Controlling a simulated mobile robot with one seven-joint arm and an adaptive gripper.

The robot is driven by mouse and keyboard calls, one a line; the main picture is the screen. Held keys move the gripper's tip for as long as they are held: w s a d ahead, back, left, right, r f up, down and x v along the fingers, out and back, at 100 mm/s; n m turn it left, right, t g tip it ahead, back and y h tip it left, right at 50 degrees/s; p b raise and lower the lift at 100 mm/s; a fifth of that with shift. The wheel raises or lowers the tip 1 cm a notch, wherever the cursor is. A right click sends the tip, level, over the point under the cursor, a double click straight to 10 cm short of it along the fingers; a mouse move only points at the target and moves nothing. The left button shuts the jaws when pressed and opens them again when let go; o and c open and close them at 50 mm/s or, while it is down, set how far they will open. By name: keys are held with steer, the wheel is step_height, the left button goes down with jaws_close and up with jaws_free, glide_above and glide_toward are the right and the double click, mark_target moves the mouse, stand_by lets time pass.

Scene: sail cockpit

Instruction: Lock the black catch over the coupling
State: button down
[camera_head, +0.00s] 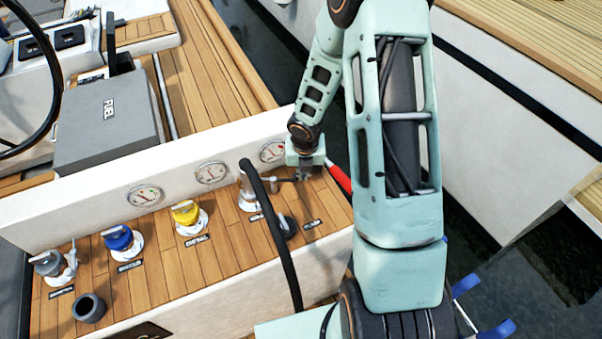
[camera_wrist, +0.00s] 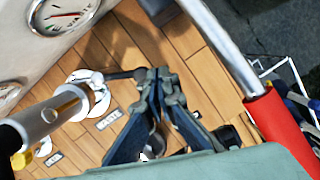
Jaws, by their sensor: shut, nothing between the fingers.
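The silver coupling (camera_head: 246,194) on the black hose sits on a white deck fitting, right of the yellow cap. In the wrist view the coupling (camera_wrist: 52,116) lies at the left. A dark bar, seemingly the black catch (camera_wrist: 122,74), sticks out sideways from the fitting toward my fingertips. My gripper (camera_wrist: 157,78) is shut and empty, pointing down over the planks to the right of the coupling. In the head view my gripper (camera_head: 304,176) is at the panel's right end. Whether the fingertips touch the bar is unclear. The bar's far end is partly hidden by them.
A red-handled metal lever (camera_wrist: 282,125) stands close to the right of my gripper. The black hose (camera_head: 279,235) arches in front of the coupling. A blue cap (camera_head: 119,239) and a yellow cap (camera_head: 186,213) stand left. Gauges (camera_head: 211,173) line the white wall behind.

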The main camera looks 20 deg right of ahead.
steer(key=shift+w+d+p, duration=0.2)
steer(key=shift+w+p, duration=0.15)
steer(key=shift+w, duration=0.15)
steer(key=shift+w+d+p, duration=0.15)
steer(key=shift+w+p, duration=0.15)
steer(key=shift+w, duration=0.2)
steer(key=shift+a, duration=0.15)
stand_by(0.7)
steer(key=shift+a, duration=0.85)
steer(key=shift+r, duration=0.4)
steer(key=v, duration=1.1)
steer(key=shift+s+d+r, duration=0.15)
steer(key=shift+d, duration=0.35)
